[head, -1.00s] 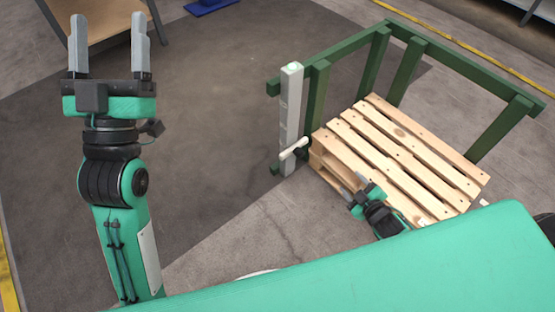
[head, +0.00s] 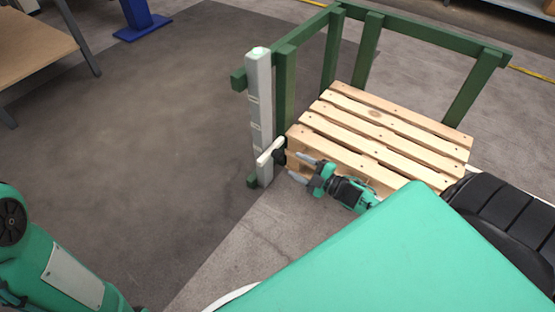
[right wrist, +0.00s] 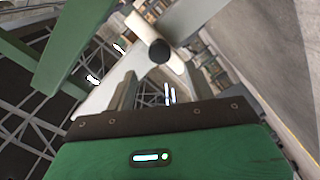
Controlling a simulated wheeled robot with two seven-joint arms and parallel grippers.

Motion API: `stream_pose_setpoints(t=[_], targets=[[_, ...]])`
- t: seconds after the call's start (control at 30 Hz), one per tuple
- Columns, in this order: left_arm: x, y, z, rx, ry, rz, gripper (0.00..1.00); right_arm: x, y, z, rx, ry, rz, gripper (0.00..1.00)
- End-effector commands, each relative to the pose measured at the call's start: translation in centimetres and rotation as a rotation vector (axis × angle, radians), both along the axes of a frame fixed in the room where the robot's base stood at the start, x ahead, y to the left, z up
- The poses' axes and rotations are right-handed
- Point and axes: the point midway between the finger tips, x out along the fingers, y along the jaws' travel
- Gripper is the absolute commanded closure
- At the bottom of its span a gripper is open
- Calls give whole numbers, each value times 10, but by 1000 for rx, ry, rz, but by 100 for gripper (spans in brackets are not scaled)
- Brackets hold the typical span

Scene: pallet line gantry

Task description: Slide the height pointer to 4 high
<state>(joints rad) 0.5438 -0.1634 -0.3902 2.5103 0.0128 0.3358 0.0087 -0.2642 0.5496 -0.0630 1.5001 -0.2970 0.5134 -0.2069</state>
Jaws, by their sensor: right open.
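The height pointer (head: 270,151) is a pale bar with a black knob (head: 279,157), low on the upright grey post (head: 260,100). The post has faint marks on its face, too small to read. My right gripper (head: 297,167) is open, its fingers pointing left toward the knob from the right. The fingers appear just short of the knob, with nothing between them; contact cannot be told. In the right wrist view the black knob (right wrist: 160,53) shows ahead of the gripper body, near the pale pointer. My left gripper is out of view; only part of my left arm shows at lower left.
A wooden pallet (head: 385,130) lies right of the post, inside a green rail frame (head: 425,36). A wooden table (head: 32,48) and a blue stand (head: 140,20) are at upper left. The floor left of the post is clear.

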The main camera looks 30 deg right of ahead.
Motion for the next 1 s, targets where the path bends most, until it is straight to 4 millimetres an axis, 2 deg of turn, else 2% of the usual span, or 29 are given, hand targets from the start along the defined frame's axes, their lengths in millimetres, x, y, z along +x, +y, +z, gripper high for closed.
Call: stream_pose_setpoints(t=[0.03,0.2,0.4,0.6,0.87,1.0], targets=[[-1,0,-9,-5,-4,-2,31,12,4,-5,-1,-5,1,46],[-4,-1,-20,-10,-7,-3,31,43,17,-4,-3,-3,1,46],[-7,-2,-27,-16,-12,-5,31,67,27,-3,-2,-1,0,46],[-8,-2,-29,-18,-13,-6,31,76,31,-1,-1,1,0,46],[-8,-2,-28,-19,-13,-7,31,77,32,-1,-1,2,-1,46],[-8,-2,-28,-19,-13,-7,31,77,32,-1,-1,1,0,72]])
